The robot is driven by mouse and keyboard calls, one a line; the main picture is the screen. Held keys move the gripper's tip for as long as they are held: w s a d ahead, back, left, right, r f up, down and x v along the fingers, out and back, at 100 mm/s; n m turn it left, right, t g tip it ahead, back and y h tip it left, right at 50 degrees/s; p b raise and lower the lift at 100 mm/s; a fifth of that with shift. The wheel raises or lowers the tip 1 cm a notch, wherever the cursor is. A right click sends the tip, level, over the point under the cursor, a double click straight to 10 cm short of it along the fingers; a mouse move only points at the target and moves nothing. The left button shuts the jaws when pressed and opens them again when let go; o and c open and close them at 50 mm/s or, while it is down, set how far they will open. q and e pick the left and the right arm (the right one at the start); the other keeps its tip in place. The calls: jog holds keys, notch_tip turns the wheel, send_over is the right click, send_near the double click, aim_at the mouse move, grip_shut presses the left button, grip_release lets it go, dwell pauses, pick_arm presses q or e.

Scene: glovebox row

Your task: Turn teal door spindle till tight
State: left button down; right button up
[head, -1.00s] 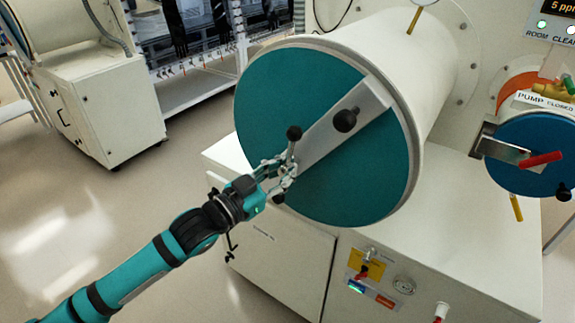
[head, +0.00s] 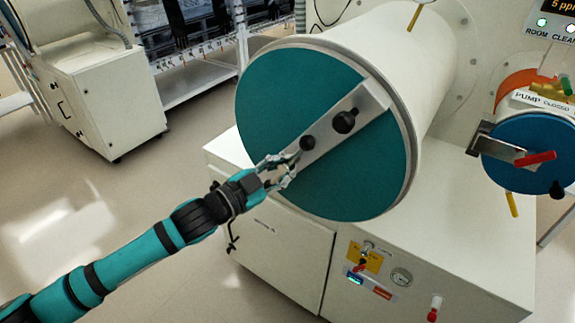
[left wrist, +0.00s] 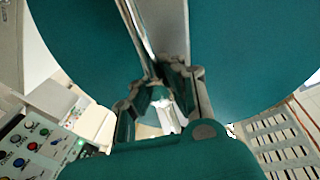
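The teal door (head: 275,95) is a large round disc on the end of a white cylinder, with a grey metal bar (head: 325,135) slanting across it. A black knob (head: 344,122) sits towards the bar's upper right. The spindle handle's black ball (head: 307,143) shows near the bar's lower left end; the rest of the handle is mostly hidden by my fingers. My left gripper (head: 291,169) is at the lower left end of the bar, right by this handle. In the left wrist view its fingers (left wrist: 162,88) reach towards the bar; whether they clasp the handle is unclear. My right gripper is out of view.
A smaller blue door (head: 535,165) with a red handle (head: 537,158) is at the right. Below the teal door stands a white cabinet (head: 455,255) with a gauge and switches. Another white cabinet (head: 105,100) is at back left. The floor at left is clear.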

pick_arm(q)
jog(key=c, duration=2)
grip_release()
jog(key=shift+a+f, duration=0.1)
jog(key=shift+f, duration=0.4)
jog(key=shift+c, duration=0.2)
jog(key=o, duration=0.7)
jog(key=shift+s+a+r, duration=0.2)
jog(key=shift+a+r, duration=0.05)
jog(key=shift+r, duration=0.05)
jog(key=shift+d+r, duration=0.1)
jog(key=shift+d, duration=0.1)
jog(key=v, duration=1.2)
jog(key=shift+a, duration=0.1)
jog(key=shift+w, duration=0.1)
